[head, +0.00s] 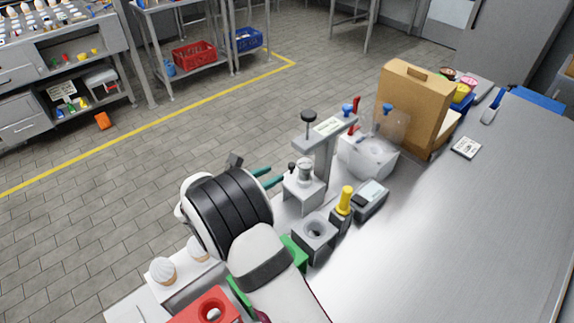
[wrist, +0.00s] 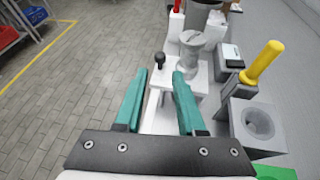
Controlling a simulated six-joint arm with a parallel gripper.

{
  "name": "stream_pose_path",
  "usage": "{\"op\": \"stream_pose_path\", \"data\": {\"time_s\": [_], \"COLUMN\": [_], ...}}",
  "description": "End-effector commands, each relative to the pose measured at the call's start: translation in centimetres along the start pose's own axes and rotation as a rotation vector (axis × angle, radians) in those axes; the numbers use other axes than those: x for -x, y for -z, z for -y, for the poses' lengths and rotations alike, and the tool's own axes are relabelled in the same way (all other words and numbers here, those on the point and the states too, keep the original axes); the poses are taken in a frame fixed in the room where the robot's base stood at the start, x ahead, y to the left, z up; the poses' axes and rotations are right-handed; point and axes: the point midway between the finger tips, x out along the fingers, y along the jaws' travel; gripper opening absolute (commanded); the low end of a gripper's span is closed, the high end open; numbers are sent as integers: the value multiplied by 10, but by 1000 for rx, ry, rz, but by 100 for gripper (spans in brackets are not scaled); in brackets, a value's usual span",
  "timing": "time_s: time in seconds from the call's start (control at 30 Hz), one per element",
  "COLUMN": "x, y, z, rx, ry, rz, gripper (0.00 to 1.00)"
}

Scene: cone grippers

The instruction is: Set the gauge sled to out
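The gauge sled appears to be the white block (head: 304,192) under the grey gauge stand (head: 325,152); it also shows in the wrist view (wrist: 173,73). A small black knob (wrist: 160,58) stands on its left side and shows in the head view too (head: 291,166). A grey metal cylinder (wrist: 194,56) stands upright on the block. My gripper (wrist: 160,74) has two teal fingers, apart and empty. In the wrist view the knob appears between and just beyond the fingertips. In the head view the fingers (head: 267,177) point at the block from its left.
A grey block with a round hole (head: 314,236), a yellow-handled tool (head: 345,200) and a small grey device (head: 370,198) stand close right of the sled. The bench's right side (head: 470,230) is mostly clear.

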Motion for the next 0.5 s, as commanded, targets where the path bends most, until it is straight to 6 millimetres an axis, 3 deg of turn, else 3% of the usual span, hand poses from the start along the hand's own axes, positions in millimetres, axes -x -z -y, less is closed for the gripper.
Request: {"op": "stream_pose_path", "data": {"time_s": [0.23, 0.5], "x": [-54, -76], "y": [0, 0], "z": [2, 1], "rx": [-2, -3], "ry": [4, 2], "rz": [0, 0], "gripper": [39, 39]}}
